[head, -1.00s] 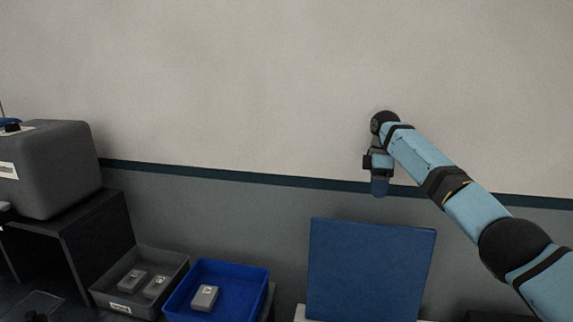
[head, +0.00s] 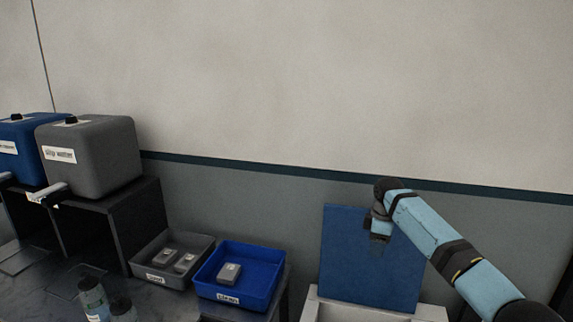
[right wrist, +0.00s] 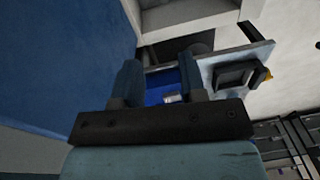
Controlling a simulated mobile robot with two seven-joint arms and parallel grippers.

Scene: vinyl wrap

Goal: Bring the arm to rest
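My right arm comes in from the right edge of the head view. Its gripper (head: 380,240) points down in front of the upper part of an upright blue panel (head: 345,262). In the right wrist view the two fingers of the right gripper (right wrist: 160,75) stand apart with nothing held between them. The blue panel (right wrist: 55,60) fills the left side of that view. My left gripper is in neither view.
A grey bin (head: 150,277) and a blue bin (head: 235,302) hold small grey blocks. Grey (head: 105,160) and blue (head: 22,140) tap containers stand on dark stands at the left. Bottles (head: 93,298) stand at lower left. The wall above is bare.

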